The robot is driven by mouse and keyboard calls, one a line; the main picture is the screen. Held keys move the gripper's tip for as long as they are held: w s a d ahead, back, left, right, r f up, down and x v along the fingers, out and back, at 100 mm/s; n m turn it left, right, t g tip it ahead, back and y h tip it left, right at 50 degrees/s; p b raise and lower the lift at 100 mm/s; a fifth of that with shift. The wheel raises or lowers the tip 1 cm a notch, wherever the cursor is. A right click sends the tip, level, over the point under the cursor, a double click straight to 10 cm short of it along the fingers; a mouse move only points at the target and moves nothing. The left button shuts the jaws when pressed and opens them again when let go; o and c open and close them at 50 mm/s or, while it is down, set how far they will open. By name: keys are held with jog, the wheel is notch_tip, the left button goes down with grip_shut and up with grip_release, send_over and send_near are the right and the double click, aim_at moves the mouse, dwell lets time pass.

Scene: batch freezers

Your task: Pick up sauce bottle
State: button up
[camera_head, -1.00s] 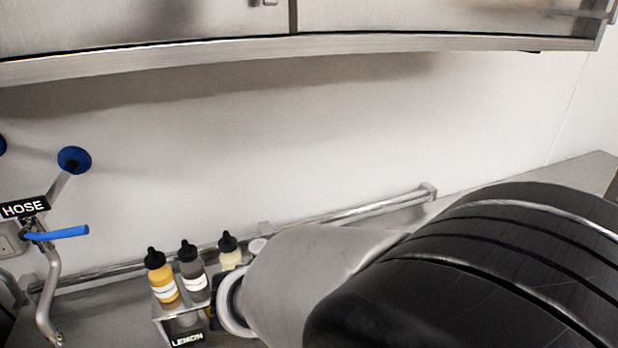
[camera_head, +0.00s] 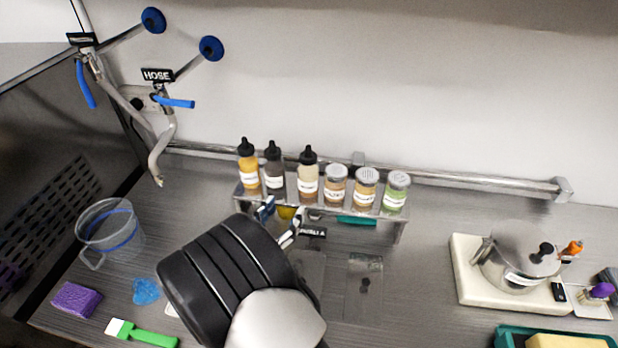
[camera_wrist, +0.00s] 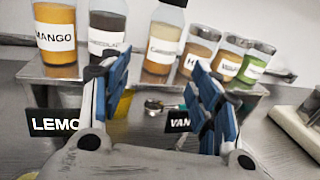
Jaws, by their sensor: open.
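Three sauce bottles with black caps stand upright on a small metal shelf: a yellow mango bottle (camera_head: 249,169), a dark grey bottle (camera_head: 274,172) and a beige bottle (camera_head: 308,178). In the wrist view the mango bottle (camera_wrist: 56,35), the dark one (camera_wrist: 104,38) and the beige one (camera_wrist: 163,42) show large, with their tops cut off. My gripper (camera_head: 279,215) is just in front of the shelf, below the bottles. In the wrist view my gripper (camera_wrist: 160,90) has its blue-padded fingers spread with no bottle between them. The dark bottle is behind the left finger.
Several lidded jars (camera_head: 366,187) stand to the right on the same shelf (camera_head: 382,222). Name signs (camera_wrist: 178,121) hang below its front. A white board with a metal pot (camera_head: 515,260) is at right. A clear jug (camera_head: 108,233) and hose tap (camera_head: 166,125) are at left.

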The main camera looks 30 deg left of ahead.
aim_at(304, 183)
jog(key=w, duration=0.6)
jog(key=shift+a+b, duration=0.1)
jog(key=shift+b, duration=0.25)
jog(key=w+b, duration=0.1)
jog(key=w, duration=0.4)
jog(key=shift+w+r, duration=0.15)
jog(key=shift+w, duration=0.1)
jog(key=shift+c, duration=0.4)
jog(key=shift+r, duration=0.1)
jog(key=c, duration=0.7)
jog(key=shift+r, duration=0.1)
notch_tip(304, 183, up, 20)
jog(key=p, duration=0.4)
